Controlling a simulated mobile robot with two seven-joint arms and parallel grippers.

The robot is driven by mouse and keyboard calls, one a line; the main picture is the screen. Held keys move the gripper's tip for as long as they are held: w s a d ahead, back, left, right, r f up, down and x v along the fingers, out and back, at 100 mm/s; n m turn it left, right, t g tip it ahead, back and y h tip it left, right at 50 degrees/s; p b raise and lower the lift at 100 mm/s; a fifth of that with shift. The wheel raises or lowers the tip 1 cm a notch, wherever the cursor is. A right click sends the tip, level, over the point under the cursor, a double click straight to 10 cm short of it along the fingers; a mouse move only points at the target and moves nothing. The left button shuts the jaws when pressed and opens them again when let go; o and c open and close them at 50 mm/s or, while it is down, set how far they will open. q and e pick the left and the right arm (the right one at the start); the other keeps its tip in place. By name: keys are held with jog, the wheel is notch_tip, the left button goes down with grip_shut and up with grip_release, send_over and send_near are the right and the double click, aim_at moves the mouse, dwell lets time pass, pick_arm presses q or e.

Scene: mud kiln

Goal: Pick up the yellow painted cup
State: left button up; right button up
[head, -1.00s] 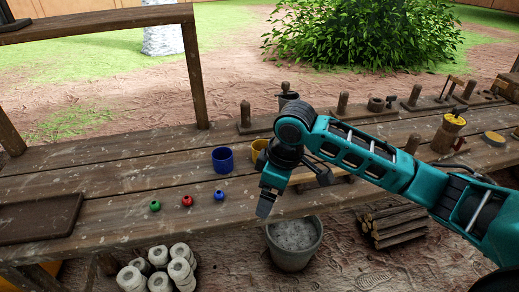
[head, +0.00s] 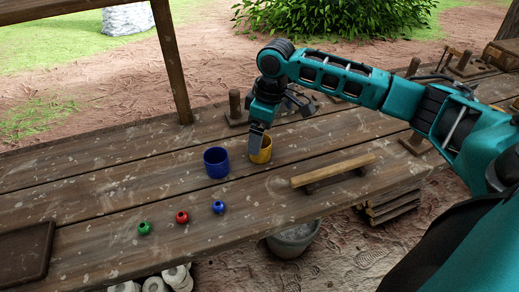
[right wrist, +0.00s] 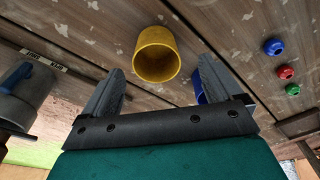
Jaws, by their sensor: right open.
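The yellow painted cup (head: 265,152) stands upright on the wooden bench, just right of the blue cup (head: 216,162). My right gripper (head: 257,143) is over the yellow cup, pointing down, and its finger hides part of the cup. In the right wrist view my open fingers (right wrist: 163,68) are spread, and the yellow cup (right wrist: 157,62) shows in the gap between them, its open mouth towards the camera. Nothing is held. I cannot tell whether a finger touches the cup. The blue cup (right wrist: 199,90) is partly hidden behind one finger there. My left gripper is out of view.
Green (head: 144,227), red (head: 182,217) and blue (head: 218,207) small pots lie near the front edge. A wooden bar on supports (head: 333,170) is to the right. A dark tray (head: 25,252) lies at left. A wooden post stand (head: 235,106) is behind the cups.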

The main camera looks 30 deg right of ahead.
aim_at(264, 155)
jog(key=f, duration=0.4)
jog(key=w+f+b, duration=0.1)
jog(key=shift+f, duration=0.4)
jog(key=c, duration=1.1)
jog(key=shift+r, duration=0.1)
